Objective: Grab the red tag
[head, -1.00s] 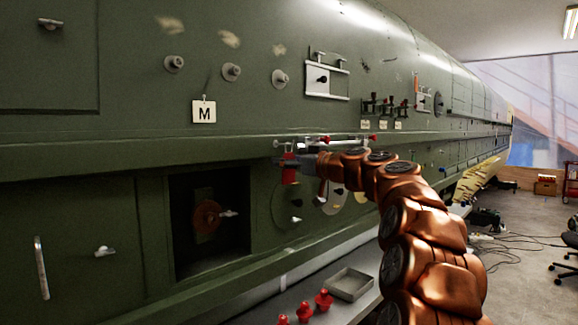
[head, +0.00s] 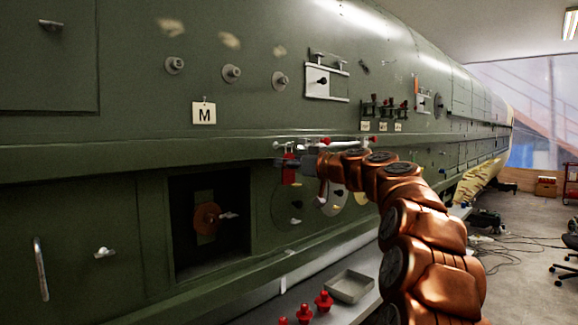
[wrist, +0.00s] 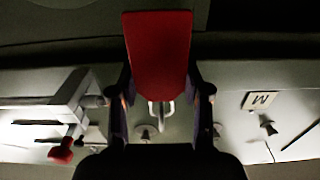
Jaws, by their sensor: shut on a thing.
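The red tag (head: 289,174) hangs at the green fuselage side, just below the long ledge. In the wrist view the red tag (wrist: 158,45) is a flat red plate between the fingers, with a pale metal loop at its lower end. My gripper (head: 298,163) is at the tag, at the end of my copper-coloured arm. In the wrist view my gripper (wrist: 158,95) has one finger on each side of the tag and is shut on it. The tag's far face is hidden.
A white rail with red ends (head: 335,142) runs close above my gripper. An open dark bay (head: 210,225) lies to the left. Below, red plugs (head: 324,300) and a grey tray (head: 351,287) sit on a bench. The floor at right is partly clear, with cables.

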